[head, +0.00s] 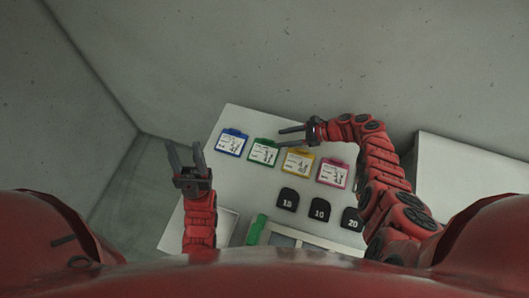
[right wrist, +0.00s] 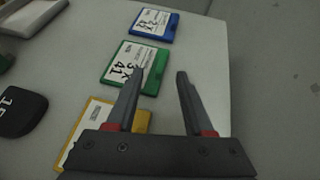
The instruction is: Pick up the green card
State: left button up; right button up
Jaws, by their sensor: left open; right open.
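The green card (head: 264,153) lies flat on the white table, between the blue card and the yellow card. In the right wrist view the green card (right wrist: 133,66) shows a white label with black writing. In the right wrist view the left finger of the right gripper (right wrist: 160,78) overlaps the card's edge. My left gripper (head: 182,148) is open and empty, left of the cards and apart from them.
A blue card (head: 233,142), a yellow card (head: 298,161) and a pink card (head: 333,173) lie in the same row. Black numbered tags (head: 320,209) lie nearer my body.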

aim_at(266, 139)
jog(key=shift+w+a+f, duration=0.1)
jog(key=shift+a+f, duration=0.25)
jog(key=shift+a, duration=0.05)
jog(key=shift+a+f+b, duration=0.1)
jog(key=shift+a+b, duration=0.3)
jog(key=x, duration=0.1)
jog(key=b+x, duration=0.2)
jog(key=x, duration=0.1)
jog(key=shift+w+d, duration=0.1)
jog(key=shift+w, duration=0.15)
jog(key=shift+a+f+b, duration=0.15)
jog(key=shift+a+b, duration=0.15)
jog(key=shift+b, duration=0.05)
jog(key=shift+r, duration=0.2)
jog(key=shift+c, duration=0.6)
grip_shut()
